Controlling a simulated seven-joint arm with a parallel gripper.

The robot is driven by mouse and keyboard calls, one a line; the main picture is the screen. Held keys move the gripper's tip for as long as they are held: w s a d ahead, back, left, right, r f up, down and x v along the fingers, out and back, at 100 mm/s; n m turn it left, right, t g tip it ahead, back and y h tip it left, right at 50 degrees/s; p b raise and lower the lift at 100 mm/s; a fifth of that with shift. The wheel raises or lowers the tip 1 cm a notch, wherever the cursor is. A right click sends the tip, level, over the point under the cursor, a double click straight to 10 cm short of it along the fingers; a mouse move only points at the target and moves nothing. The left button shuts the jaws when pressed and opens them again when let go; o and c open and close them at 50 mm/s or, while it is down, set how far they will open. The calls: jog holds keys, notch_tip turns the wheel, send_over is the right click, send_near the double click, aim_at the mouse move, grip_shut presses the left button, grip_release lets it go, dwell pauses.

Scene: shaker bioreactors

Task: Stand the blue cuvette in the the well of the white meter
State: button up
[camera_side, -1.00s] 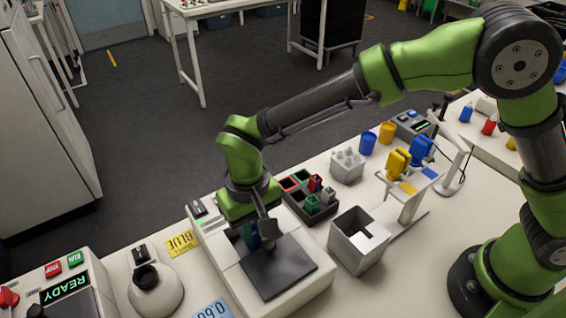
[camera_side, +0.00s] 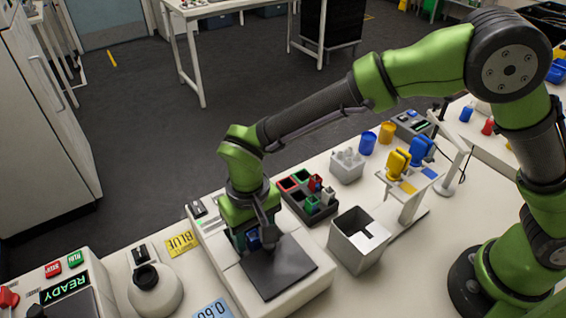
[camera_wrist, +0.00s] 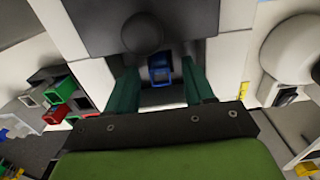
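The white meter (camera_side: 226,268), with a dark grey plate (camera_side: 281,268) on top, stands at the front middle of the bench in the side view. My gripper (camera_side: 254,238) points down over its back part, behind the plate. The blue cuvette (camera_side: 253,239) is upright between my fingers. The wrist view shows the cuvette (camera_wrist: 160,70) from above, with a gap between it and each green finger of my open gripper (camera_wrist: 161,88). It sits at the meter's well beside the dark plate (camera_wrist: 185,25); its lower end is hidden, so how deep it sits cannot be told.
Right of the meter are a dark rack (camera_side: 307,207) with red, green and grey pieces and an open white box (camera_side: 359,241). A console showing READY (camera_side: 65,288) is farther left.

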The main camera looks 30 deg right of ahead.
dwell(0.4)
notch_tip(320, 180, up, 7)
dwell(0.9)
jog(key=s+d+r+m+t, duration=0.1)
jog(key=s+d+r+t, duration=0.1)
jog(key=d, duration=0.7)
jog(key=s+d+r+m+t+y, duration=0.1)
jog(key=s+d+r, duration=0.4)
jog(key=d, duration=0.5)
jog(key=s+d+r+m+t+y, duration=0.1)
jog(key=s+d+r+m+t, duration=0.1)
jog(key=d, duration=0.7)
notch_tip(320, 180, up, 3)
jog(key=shift+s+d+r+t, duration=0.15)
jog(key=shift+s+d+t, duration=0.25)
jog(key=shift+s+t, duration=0.5)
jog(key=shift+w, duration=0.2)
